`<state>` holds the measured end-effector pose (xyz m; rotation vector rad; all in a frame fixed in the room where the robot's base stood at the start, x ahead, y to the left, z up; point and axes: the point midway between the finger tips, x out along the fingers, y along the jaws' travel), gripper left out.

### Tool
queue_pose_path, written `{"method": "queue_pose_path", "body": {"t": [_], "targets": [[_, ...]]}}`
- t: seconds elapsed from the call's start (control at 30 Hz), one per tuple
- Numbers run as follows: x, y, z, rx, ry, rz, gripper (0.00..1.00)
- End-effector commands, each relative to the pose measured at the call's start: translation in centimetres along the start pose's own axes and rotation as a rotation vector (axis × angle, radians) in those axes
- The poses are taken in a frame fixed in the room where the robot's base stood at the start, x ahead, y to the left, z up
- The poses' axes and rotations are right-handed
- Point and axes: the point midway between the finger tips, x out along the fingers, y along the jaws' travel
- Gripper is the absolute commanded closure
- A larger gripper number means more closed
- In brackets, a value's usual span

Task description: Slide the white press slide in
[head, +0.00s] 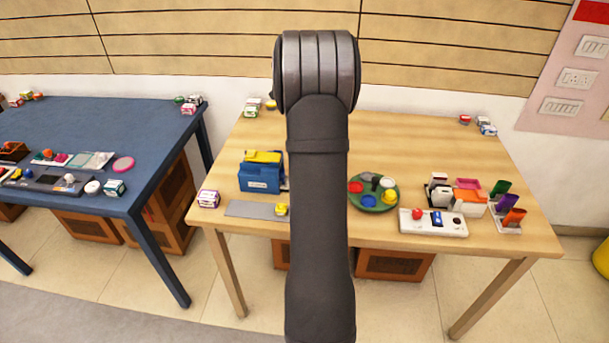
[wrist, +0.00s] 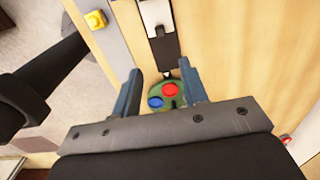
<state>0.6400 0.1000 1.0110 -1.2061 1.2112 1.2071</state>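In the wrist view a long white piece (wrist: 156,12), which looks like the press slide, lies at the top with a black part (wrist: 164,48) at its lower end. I cannot tell how far it is in. In the head view my arm seems to hide it. My gripper (wrist: 160,88) is open, its two blue-grey fingers spread apart with nothing between them. It is above the table, apart from the slide, with a green round tray (wrist: 160,112) showing below between the fingers. My arm hides the gripper in the head view.
On the wooden table (head: 400,140) are a blue box (head: 260,178) with a yellow top, a grey strip (head: 250,209) with a yellow block (head: 281,209), and the green tray's rim (head: 374,207). The table's back is mostly clear.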

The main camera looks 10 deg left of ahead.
Motion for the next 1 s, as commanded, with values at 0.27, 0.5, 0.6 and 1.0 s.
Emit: {"method": "queue_pose_path", "body": {"t": [0.27, 0.5, 0.6, 1.0], "targets": [[6.0, 0.1, 0.0, -0.003, 0.000, 0.004, 0.60], [11.2, 0.1, 0.0, -0.003, 0.000, 0.003, 0.60], [13.0, 0.1, 0.0, -0.004, 0.000, 0.003, 0.60], [15.8, 0.0, 0.0, -0.004, -0.001, -0.001, 0.60]]}}
